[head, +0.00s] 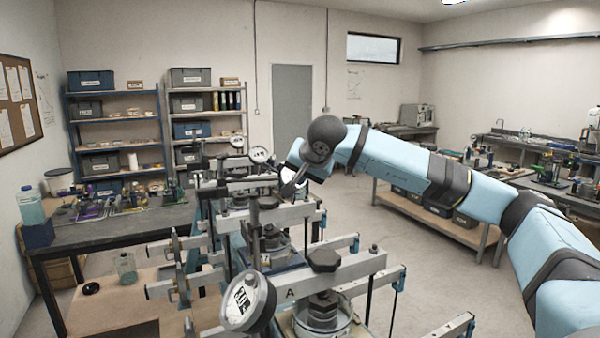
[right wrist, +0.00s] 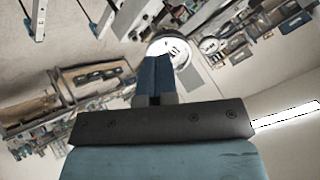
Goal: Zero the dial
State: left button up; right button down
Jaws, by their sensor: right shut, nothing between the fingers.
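A row of metal lever frames runs away from me; the nearest beam (head: 310,280) is marked "A". A round white dial (head: 243,302) with dark markings sits tilted on the near frame. Another dial (head: 260,155) stands farther back. My right arm reaches in from the right, and its gripper (head: 290,186) is over the middle frames, partly hidden by its own wrist. In the right wrist view its fingers (right wrist: 155,62) are shut and empty. Their tips are at the lower edge of a white dial face (right wrist: 172,46); I cannot tell whether they touch. My left gripper is out of view.
A dark bench (head: 110,228) with bottles and small tools stands at the left. Shelves (head: 115,130) with boxes stand by the back wall. Open floor (head: 345,225) lies between the frames and that bench.

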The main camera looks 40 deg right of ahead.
jog(key=w+d+f+n+b, duration=0.1)
jog(key=w+f, duration=0.3)
jog(key=shift+f+n+b, duration=0.3)
jog(key=shift+f+b, duration=0.05)
jog(key=shift+b, duration=0.05)
jog(key=shift+d, duration=0.1)
dwell(0.7)
jog(key=shift+d+f, duration=0.1)
dwell(0.8)
jog(key=shift+f, duration=0.1)
jog(key=shift+p+v, duration=0.45)
jog(key=shift+v, duration=2.3)
